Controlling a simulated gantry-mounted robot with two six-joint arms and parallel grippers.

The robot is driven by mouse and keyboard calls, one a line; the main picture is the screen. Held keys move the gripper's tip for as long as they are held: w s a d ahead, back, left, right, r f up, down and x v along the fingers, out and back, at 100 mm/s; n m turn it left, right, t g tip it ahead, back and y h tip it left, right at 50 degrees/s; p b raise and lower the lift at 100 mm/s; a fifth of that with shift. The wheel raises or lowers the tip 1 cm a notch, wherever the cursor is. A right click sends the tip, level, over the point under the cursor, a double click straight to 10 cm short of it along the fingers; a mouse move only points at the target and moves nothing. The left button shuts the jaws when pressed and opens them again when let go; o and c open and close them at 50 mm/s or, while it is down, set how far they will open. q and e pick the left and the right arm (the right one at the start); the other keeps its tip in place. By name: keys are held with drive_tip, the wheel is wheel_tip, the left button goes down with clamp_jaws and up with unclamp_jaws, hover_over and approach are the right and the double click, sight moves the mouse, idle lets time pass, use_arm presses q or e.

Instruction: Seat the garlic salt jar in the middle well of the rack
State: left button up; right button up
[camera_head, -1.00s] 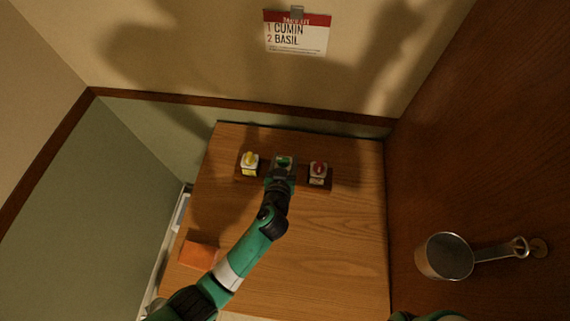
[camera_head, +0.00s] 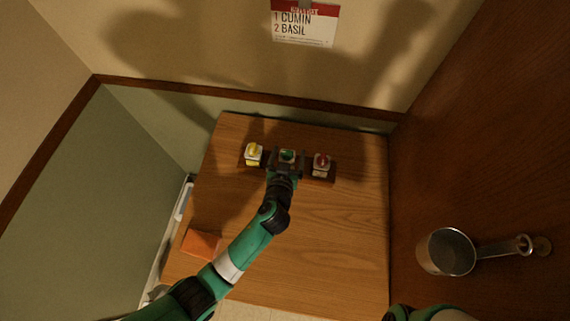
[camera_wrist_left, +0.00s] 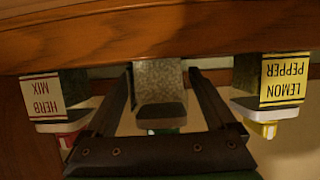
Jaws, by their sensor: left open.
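The middle jar (camera_head: 287,155) has a green lid and a speckled grey body. It stands at the middle of the dark wooden rack (camera_head: 309,176); its label does not show, so I cannot read whether it is garlic salt. My left gripper (camera_head: 286,165) is open around it. In the left wrist view, which is upside down, the jar (camera_wrist_left: 159,82) is between the two spread fingers of my gripper (camera_wrist_left: 160,72), with gaps on both sides. Its base is at the rack edge (camera_wrist_left: 150,35); the well itself is hidden. My right gripper is not in view.
A yellow-lidded lemon pepper jar (camera_wrist_left: 284,82) and a red-lidded herb mix jar (camera_wrist_left: 45,98) stand close on either side. An orange block (camera_head: 201,243) lies at the counter's front left. A metal pan (camera_head: 447,252) is at the right. The counter's right part is clear.

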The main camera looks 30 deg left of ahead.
use_arm(q)
drive_tip(key=p+v, duration=0.2)
drive_tip(key=v, duration=0.9)
drive_tip(key=shift+a, duration=0.1)
drive_tip(key=w+a+r+t+h, duration=0.1)
drive_tip(key=w+r+t, duration=0.25)
drive_tip(key=r, duration=1.35)
drive_tip(key=w+r+t+h, duration=0.1)
drive_tip(key=w+r+t, duration=0.25)
drive_tip(key=r, duration=1.25)
drive_tip(key=s+a+r+m+t+h, duration=0.2)
drive_tip(key=s+r, duration=0.4)
drive_tip(key=r, duration=0.7)
drive_tip(key=s+a+r+m+t+h, duration=0.1)
drive_tip(key=s+r+t, duration=0.4)
drive_tip(key=r, duration=0.8)
drive_tip(key=shift+s+a+m+h, duration=0.4)
drive_tip(key=shift+s+a+m, duration=0.05)
drive_tip(key=shift+m, duration=0.05)
